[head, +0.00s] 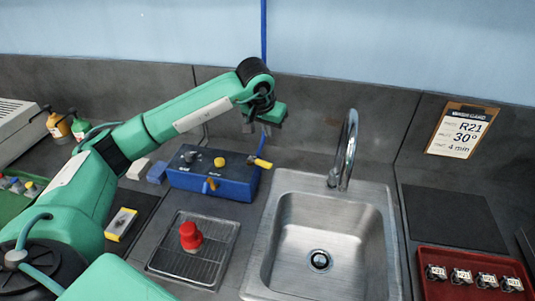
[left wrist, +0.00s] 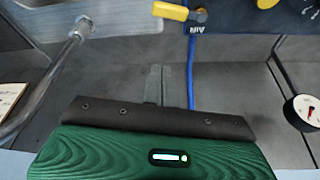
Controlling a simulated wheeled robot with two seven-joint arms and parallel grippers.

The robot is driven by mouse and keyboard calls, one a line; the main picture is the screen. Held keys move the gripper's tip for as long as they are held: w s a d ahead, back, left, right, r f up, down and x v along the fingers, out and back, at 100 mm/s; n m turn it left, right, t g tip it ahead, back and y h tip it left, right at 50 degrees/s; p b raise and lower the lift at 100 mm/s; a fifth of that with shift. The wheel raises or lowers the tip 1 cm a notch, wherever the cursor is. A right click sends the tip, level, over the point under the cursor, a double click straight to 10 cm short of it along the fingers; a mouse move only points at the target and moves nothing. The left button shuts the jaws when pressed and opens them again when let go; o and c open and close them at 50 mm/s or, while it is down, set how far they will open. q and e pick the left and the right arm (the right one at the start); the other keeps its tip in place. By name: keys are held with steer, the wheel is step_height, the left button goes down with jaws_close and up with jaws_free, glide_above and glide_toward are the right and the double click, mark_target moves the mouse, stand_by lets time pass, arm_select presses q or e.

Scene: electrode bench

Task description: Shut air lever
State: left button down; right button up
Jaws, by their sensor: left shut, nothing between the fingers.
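The air lever (head: 260,162) is a yellow handle at the right end of a blue box (head: 234,187) with a dark top. It sticks out to the right, beyond the box's edge. In the left wrist view the lever (left wrist: 172,11) lies at the top, beside the upside-down "AIR" label on the blue box (left wrist: 230,20). My left gripper (head: 262,125) is above and behind the lever, apart from it, shut and empty. Its fingers (left wrist: 158,85) point toward the box in the wrist view. My right gripper is not in view.
A blue hose (head: 264,40) runs down the wall behind my left gripper. A steel sink (head: 285,180) with a tall faucet (head: 345,150) stands right of the box. A red-capped object (head: 190,235) sits on a drain rack in front. A gauge (left wrist: 304,112) shows in the wrist view.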

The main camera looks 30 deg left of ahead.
mark_target(259, 163)
arm_select(q)
step_height(259, 163, down, 9)
steer(key=p, duration=0.6)
steer(key=shift+s, duration=0.4)
steer(key=shift+f, duration=0.1)
